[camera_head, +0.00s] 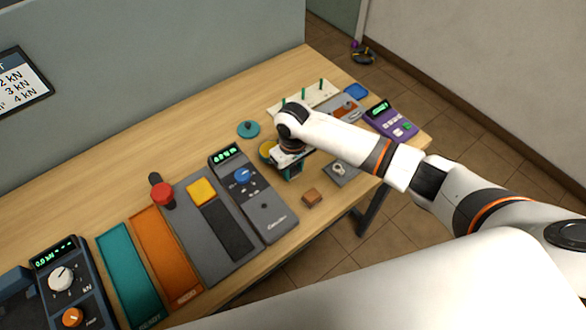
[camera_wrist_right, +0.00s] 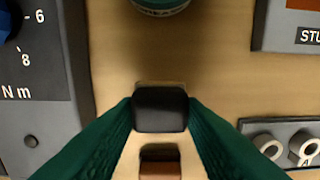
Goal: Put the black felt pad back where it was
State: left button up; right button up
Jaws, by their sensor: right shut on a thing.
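My right gripper (camera_head: 290,172) reaches over the table between the grey meter and the small grey plate. In the right wrist view its green fingers (camera_wrist_right: 160,112) are shut on a small black block-like piece (camera_wrist_right: 160,108), which looks like the black felt pad. The piece is hidden under the wrist in the head view. A small brown block (camera_head: 312,198) lies on the table in front of the gripper. It also shows just below the held piece in the right wrist view (camera_wrist_right: 160,167). My left gripper is not in view.
The grey meter with a blue knob (camera_head: 265,205) stands left of the gripper. A small grey plate with metal rings (camera_head: 342,174) and a purple meter (camera_head: 390,122) are to the right. A teal disc (camera_head: 248,129) lies behind. Bare wood surrounds the brown block.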

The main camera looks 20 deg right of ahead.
aim_at(293, 170)
jog(key=shift+f, duration=0.7)
jog(key=shift+f, duration=0.2)
jog(key=o, duration=1)
jog(key=shift+c, duration=0.2)
notch_tip(293, 170, up, 12)
jog(key=b, duration=0.1)
jog(key=shift+r, duration=0.25)
jog(key=shift+f, duration=0.15)
